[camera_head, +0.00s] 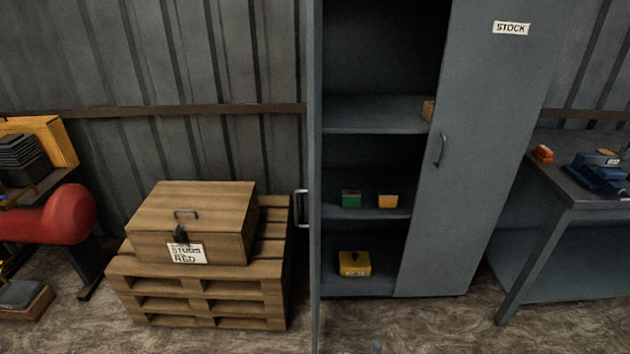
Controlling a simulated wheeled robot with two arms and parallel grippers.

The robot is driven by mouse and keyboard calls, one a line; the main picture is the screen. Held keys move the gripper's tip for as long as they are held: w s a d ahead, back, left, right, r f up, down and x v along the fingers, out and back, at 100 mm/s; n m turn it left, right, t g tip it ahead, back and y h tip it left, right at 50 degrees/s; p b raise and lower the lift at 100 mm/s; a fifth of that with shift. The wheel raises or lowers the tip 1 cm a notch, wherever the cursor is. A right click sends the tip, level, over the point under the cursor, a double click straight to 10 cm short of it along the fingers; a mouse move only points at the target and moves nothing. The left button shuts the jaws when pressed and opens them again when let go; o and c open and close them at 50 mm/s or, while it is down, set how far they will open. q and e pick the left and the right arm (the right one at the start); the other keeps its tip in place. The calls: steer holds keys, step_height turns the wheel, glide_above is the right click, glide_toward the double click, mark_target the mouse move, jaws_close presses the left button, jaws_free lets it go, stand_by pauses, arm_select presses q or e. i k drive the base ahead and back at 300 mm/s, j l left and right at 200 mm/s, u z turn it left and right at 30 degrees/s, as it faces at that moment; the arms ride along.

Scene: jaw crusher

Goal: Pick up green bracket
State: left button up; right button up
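A small green item (351,200) sits on a middle shelf of the open grey cabinet (365,129). It is the only green thing I can make out clearly, and it looks like a small block; I cannot tell from here whether it is a bracket. A small yellow-orange item (387,201) stands to its right on the same shelf, with a gap between them.
The cabinet's right door (490,150), labelled STOCK, covers its right side. A yellow box (354,264) sits at its bottom. A padlocked wooden box (196,212) rests on a pallet (190,290) at left. A workbench (580,200) stands at right. Floor in front looks clear.

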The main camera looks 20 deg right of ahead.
mark_target(349, 199)
steer(key=j+z, duration=0.35)
steer(key=j, duration=0.15)
steer(key=j+z, duration=0.35)
steer(key=j, duration=0.15)
steer(key=j+z, duration=0.35)
steer(key=j, duration=0.15)
steer(key=l, duration=0.4)
steer(key=i+l, duration=0.1)
steer(key=l, duration=0.3)
